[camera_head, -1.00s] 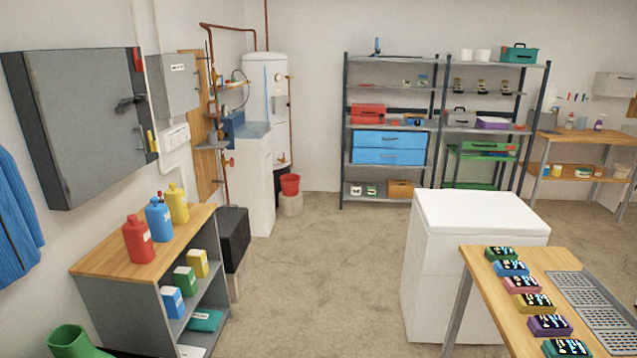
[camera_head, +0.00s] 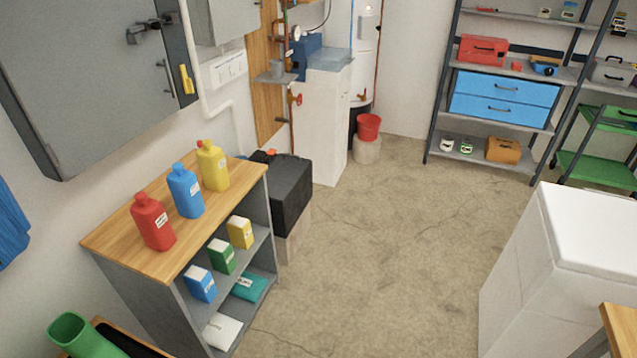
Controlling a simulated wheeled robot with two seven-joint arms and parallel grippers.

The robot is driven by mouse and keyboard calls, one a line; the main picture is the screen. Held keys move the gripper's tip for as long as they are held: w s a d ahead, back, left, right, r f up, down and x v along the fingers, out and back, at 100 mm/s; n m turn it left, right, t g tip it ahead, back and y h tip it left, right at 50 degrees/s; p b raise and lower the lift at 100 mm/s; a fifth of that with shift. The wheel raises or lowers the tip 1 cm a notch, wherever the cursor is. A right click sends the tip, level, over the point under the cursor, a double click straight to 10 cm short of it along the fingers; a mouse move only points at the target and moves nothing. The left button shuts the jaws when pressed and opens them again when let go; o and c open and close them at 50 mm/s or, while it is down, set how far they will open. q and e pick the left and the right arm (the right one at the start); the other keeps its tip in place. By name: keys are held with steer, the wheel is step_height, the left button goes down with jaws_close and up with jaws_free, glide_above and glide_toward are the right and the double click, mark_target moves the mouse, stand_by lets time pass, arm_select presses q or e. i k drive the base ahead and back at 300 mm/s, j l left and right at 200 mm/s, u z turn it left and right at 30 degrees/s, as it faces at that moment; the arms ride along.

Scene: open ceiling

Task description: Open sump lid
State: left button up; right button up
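No thing in view is plainly marked as the sump lid, and I cannot tell for sure which it is. A black box-shaped thing (camera_head: 286,187) with a dark top sits on a pale base, just behind the wood-topped shelf unit. Something small and orange shows at its top back edge, and its left part is hidden by the shelf unit and the yellow bottle. Neither of my grippers is in view.
The wood-topped shelf unit (camera_head: 106,238) carries red (camera_head: 152,223), blue (camera_head: 186,190) and yellow (camera_head: 213,166) bottles. A grey wall cabinet (camera_head: 95,75) hangs above. A white chest (camera_head: 565,270) stands at right. A red bucket (camera_head: 369,127) is at the back. Concrete floor (camera_head: 390,240) lies clear between.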

mark_target(284, 173)
steer(key=i+l+u, duration=0.1)
steer(key=i+u, duration=0.25)
steer(key=i, duration=0.25)
steer(key=u, duration=0.35)
steer(key=i+l+u, duration=0.4)
steer(key=l, duration=0.2)
steer(key=i+l+u, duration=0.45)
steer(key=l, duration=0.3)
steer(key=k, duration=0.1)
